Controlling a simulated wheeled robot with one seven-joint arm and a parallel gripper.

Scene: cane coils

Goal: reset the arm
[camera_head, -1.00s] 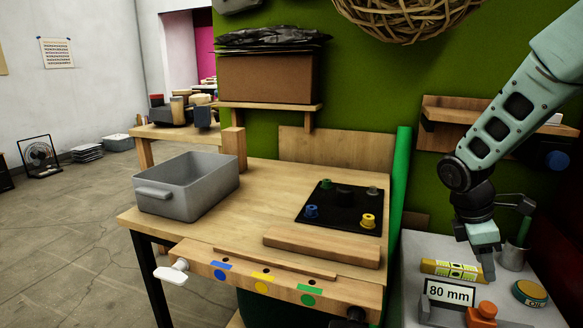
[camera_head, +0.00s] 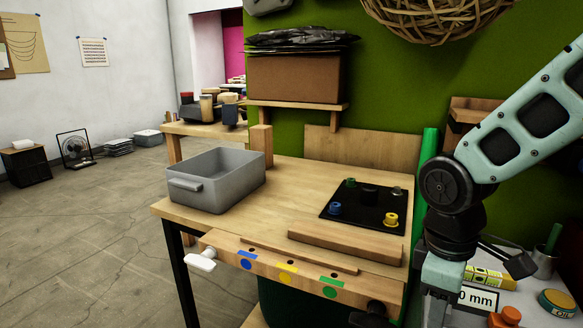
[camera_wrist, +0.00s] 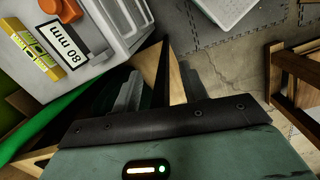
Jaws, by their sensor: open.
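My gripper (camera_head: 436,308) hangs at the lower right of the head view, just right of the wooden workbench (camera_head: 290,185) and in front of the grey side table. Its fingertips run toward the bottom edge of that view. In the wrist view my gripper (camera_wrist: 158,88) shows two separated fingers with nothing held between them. The gripper is open and empty. My arm reaches in from the upper right and hides part of the wall shelf and of the side table.
The bench carries a grey bin (camera_head: 218,182), a black mat (camera_head: 366,206) with coloured pegs, and a wooden block (camera_head: 345,243). The side table holds an 80 mm sign (camera_head: 479,298), a yellow level (camera_head: 490,278) and an oil tin (camera_head: 557,302). A green post (camera_head: 428,160) stands between them.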

